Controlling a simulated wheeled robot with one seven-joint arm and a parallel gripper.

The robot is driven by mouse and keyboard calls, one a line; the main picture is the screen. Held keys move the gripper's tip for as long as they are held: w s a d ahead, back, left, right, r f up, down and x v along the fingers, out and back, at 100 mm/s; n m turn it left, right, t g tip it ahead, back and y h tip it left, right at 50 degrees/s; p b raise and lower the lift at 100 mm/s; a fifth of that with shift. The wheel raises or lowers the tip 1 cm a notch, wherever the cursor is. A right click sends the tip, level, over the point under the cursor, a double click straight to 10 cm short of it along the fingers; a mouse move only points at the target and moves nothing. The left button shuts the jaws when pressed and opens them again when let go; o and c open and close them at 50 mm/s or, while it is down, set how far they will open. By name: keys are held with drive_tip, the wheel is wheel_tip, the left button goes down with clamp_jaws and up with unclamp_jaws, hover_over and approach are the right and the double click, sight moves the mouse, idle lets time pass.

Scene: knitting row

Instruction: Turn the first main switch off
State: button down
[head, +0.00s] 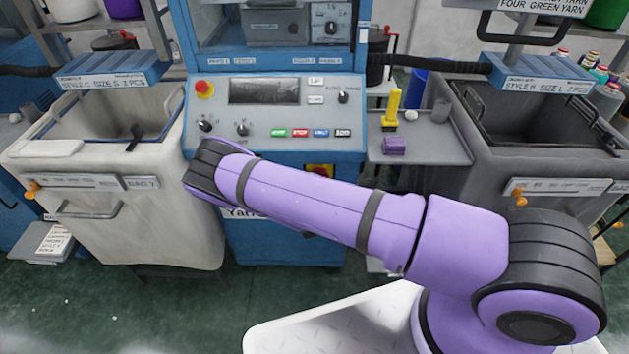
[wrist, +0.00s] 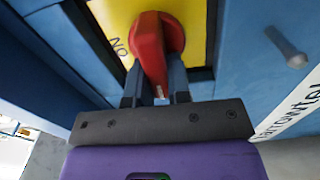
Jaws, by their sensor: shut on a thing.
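The main switch has a red rotary handle (wrist: 152,50) on a yellow plate (wrist: 192,22) set in the blue machine front. In the wrist view my gripper (wrist: 157,92) has its dark fingers on either side of the lower end of the red handle, shut on it. The handle stands nearly upright in that view, leaning slightly. Lettering shows at the plate's left, partly cut off. In the head view a small part of the yellow plate (head: 320,169) shows above my purple arm; the gripper is hidden behind the arm.
A bolt (wrist: 287,48) sticks out of the panel to the right of the switch. A side shelf (head: 420,150) holds a yellow object and a purple block.

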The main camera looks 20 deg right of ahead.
drive_tip(key=shift+f+n, duration=0.1)
drive_tip(key=shift+n, duration=0.3)
drive_tip(key=c, duration=1.1)
unclamp_jaws()
drive_tip(key=shift+o, duration=0.2)
drive_tip(key=v, duration=1.1)
